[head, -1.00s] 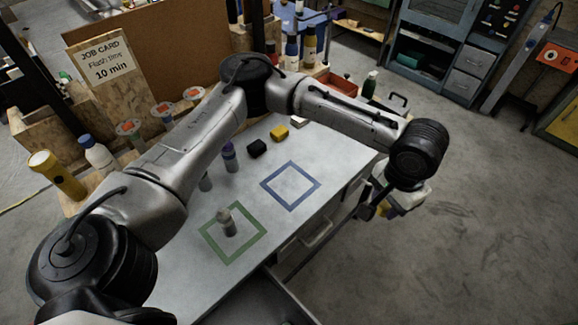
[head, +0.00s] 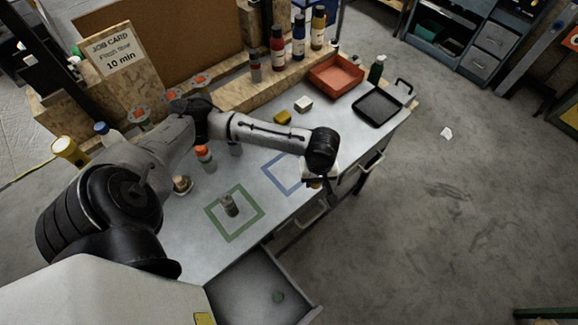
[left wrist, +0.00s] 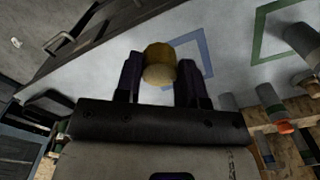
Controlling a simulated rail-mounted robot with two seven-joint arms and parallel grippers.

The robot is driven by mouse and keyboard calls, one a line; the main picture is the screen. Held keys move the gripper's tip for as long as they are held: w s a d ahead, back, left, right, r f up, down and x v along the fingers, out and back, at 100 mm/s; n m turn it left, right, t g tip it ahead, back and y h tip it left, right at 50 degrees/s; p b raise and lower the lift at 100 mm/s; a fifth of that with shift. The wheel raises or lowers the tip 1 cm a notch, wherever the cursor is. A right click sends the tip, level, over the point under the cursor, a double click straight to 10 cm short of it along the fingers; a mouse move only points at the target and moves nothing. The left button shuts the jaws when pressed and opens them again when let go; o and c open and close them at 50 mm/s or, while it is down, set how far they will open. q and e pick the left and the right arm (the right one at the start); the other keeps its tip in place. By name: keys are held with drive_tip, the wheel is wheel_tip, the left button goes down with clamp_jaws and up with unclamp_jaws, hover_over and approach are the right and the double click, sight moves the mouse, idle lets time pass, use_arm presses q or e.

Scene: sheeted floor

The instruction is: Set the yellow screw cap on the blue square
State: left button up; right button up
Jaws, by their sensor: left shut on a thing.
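The yellow screw cap (left wrist: 160,64) is held between the two fingers of my left gripper (left wrist: 160,78) in the left wrist view. In the head view my left gripper (head: 315,183) hangs at the right side of the blue square (head: 271,172), near the bench's front edge. The gripper and forearm hide part of that square. The blue outline (left wrist: 207,48) also shows just beyond the cap in the left wrist view. The cap appears to be above the bench, but its exact height is unclear. My right gripper is not in view.
A green square (head: 212,211) with a grey object (head: 230,205) on it lies to the left. A yellow block (head: 283,117), red bin (head: 335,70) and black tray (head: 378,107) stand farther back.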

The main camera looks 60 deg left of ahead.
use_arm(q)
drive_tip(key=shift+s+a+f+n, duration=0.2)
drive_tip(key=shift+s+a+n, duration=0.2)
drive_tip(key=shift+s+a, duration=0.25)
hover_over(289, 171)
wheel_tip(289, 171, down, 7)
drive_tip(key=shift+f+b, duration=0.1)
drive_tip(key=shift+b, duration=0.2)
drive_tip(key=shift+f, duration=2.05)
drive_tip(key=o, duration=0.9)
drive_tip(key=shift+o, duration=0.2)
